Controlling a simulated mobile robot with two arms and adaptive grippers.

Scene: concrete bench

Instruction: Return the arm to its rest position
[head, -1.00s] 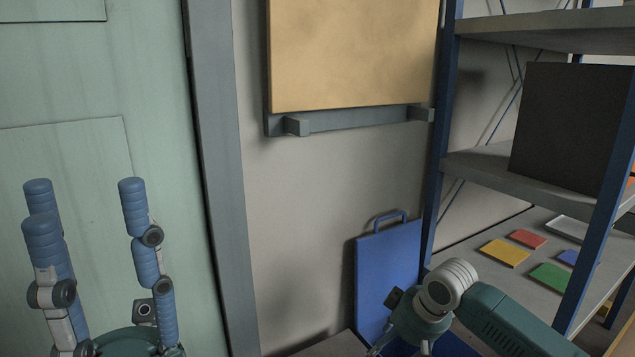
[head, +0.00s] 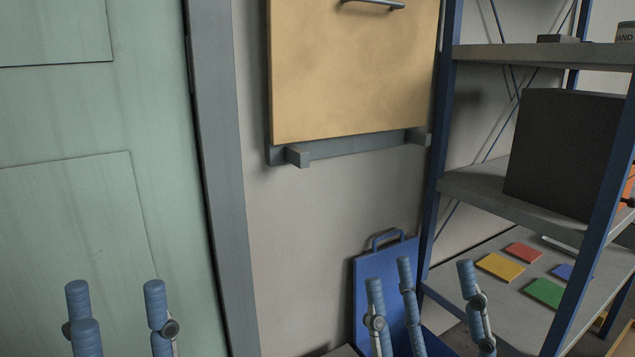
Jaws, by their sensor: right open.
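My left gripper (head: 122,305) shows at the bottom left with its blue padded fingers pointing up. The fingers stand apart with nothing between them, in front of the pale green door. My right gripper (head: 425,295) is at the bottom, right of the middle. Its blue fingers also point up and are spread apart, with nothing held. It stands in front of a blue case (head: 372,262) with a handle, and partly covers it. The lower parts of both grippers and the arms are cut off by the bottom edge.
A metal shelf unit (head: 478,190) with blue posts stands at the right. It bears a dark box (head: 562,150) and, on the lowest visible shelf, yellow (head: 499,267), red (head: 524,252) and green (head: 545,292) tiles. A tan cabinet (head: 350,75) hangs on the wall. The green door (head: 70,210) is at left.

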